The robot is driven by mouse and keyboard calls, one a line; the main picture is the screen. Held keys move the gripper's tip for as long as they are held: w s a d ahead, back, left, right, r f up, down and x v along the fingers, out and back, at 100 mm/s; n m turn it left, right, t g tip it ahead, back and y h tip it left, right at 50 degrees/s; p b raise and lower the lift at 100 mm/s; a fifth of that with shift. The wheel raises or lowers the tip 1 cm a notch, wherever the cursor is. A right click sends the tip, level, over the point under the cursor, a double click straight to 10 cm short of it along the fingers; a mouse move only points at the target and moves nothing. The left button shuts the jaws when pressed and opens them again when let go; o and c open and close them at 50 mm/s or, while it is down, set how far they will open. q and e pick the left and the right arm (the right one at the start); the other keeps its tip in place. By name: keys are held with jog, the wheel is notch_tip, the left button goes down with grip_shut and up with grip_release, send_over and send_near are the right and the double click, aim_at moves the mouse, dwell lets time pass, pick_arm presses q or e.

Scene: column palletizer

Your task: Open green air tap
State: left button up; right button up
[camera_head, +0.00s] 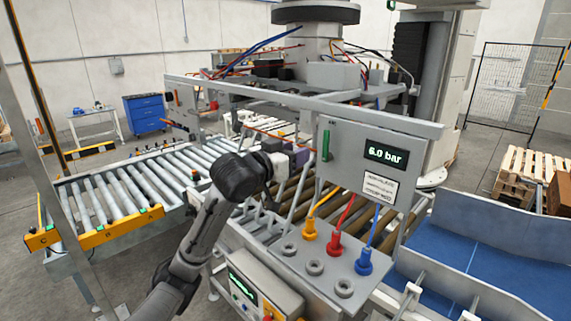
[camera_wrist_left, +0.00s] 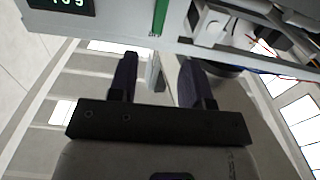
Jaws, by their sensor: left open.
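The green air tap (camera_head: 326,145) is an upright green bar on the left edge of the grey panel box (camera_head: 350,135). In the left wrist view the green tap (camera_wrist_left: 160,16) shows at the top, beyond the fingertips and cut by the frame edge. My left gripper (camera_head: 300,154) is just left of the tap in the head view, partly hidden by its own wrist. In the left wrist view its two dark fingers (camera_wrist_left: 158,78) are apart, with no tap between them. My right gripper is not in view.
The panel display (camera_head: 387,154) reads 6.0 bar. Below are yellow (camera_head: 309,230), red (camera_head: 333,244) and blue (camera_head: 363,262) plugs with hoses. A roller conveyor (camera_head: 130,185) lies left, and a blue-floored chute (camera_head: 480,265) right. A horizontal frame beam (camera_head: 290,100) runs above the gripper.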

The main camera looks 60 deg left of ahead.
pick_arm(q)
jog(key=shift+v, duration=1.35)
